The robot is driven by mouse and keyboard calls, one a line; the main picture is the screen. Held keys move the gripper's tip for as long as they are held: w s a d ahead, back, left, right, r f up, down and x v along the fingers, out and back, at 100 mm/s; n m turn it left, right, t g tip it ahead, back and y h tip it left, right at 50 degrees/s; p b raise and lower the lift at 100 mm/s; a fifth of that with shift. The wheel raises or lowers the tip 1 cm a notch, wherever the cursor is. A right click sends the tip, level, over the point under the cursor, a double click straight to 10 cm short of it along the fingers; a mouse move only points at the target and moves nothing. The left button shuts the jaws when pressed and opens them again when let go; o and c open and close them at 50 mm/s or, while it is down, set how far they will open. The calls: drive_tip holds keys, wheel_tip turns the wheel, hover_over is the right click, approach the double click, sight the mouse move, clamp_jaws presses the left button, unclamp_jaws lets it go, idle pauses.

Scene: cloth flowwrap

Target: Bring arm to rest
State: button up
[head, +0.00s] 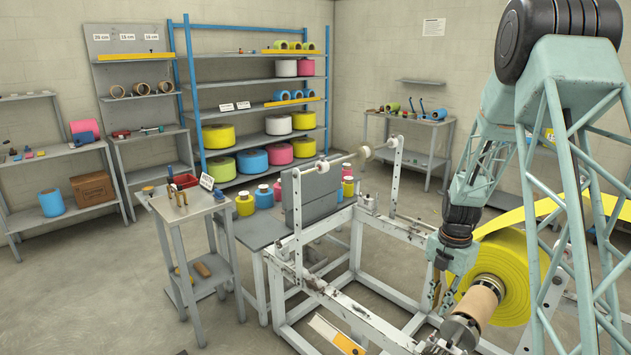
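My arm comes in from the right of the head view and bends down, with its wrist low. My gripper (444,296) points down beside a large yellow roll (508,268), on its left side. The gripper is small here and its fingers blend with the parts behind, so I cannot tell whether it is open or holds anything. The roll sits around a brown core (478,303) on a metal spindle (455,330). A yellow sheet (570,208) stretches right from the roll, behind my arm's lattice link.
A pale machine frame (362,240) with uprights stands just left of my gripper. Blue-post shelves (240,80) hold coloured rolls at the back. The floor (80,290) at left is clear.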

drive_tip(key=s+a+r+m+t, duration=0.1)
drive_tip(key=s+a+r+m, duration=0.35)
drive_tip(key=r, duration=0.45)
drive_tip(key=s+a+r+m, duration=0.3)
drive_tip(key=s+r, duration=0.3)
drive_tip(key=r, duration=0.4)
drive_tip(key=s+a+r+m+t, duration=0.1)
drive_tip(key=s+a+r+m, duration=0.35)
drive_tip(key=r, duration=0.45)
drive_tip(key=s+a+r+m, duration=0.2)
drive_tip(key=s+r+m, duration=0.1)
drive_tip(key=s, duration=0.7)
drive_tip(key=s+a+r+m+t, duration=0.1)
drive_tip(key=s+a+r+m, duration=0.2)
drive_tip(key=s, duration=0.7)
drive_tip(key=s+a+r+m+t, duration=0.1)
drive_tip(key=s+a+r+m, duration=0.2)
drive_tip(key=s+m, duration=0.4)
drive_tip(key=shift+s+a+r, duration=0.15)
drive_tip(key=shift+s+r, duration=0.55)
drive_tip(key=shift+s, duration=1.1)
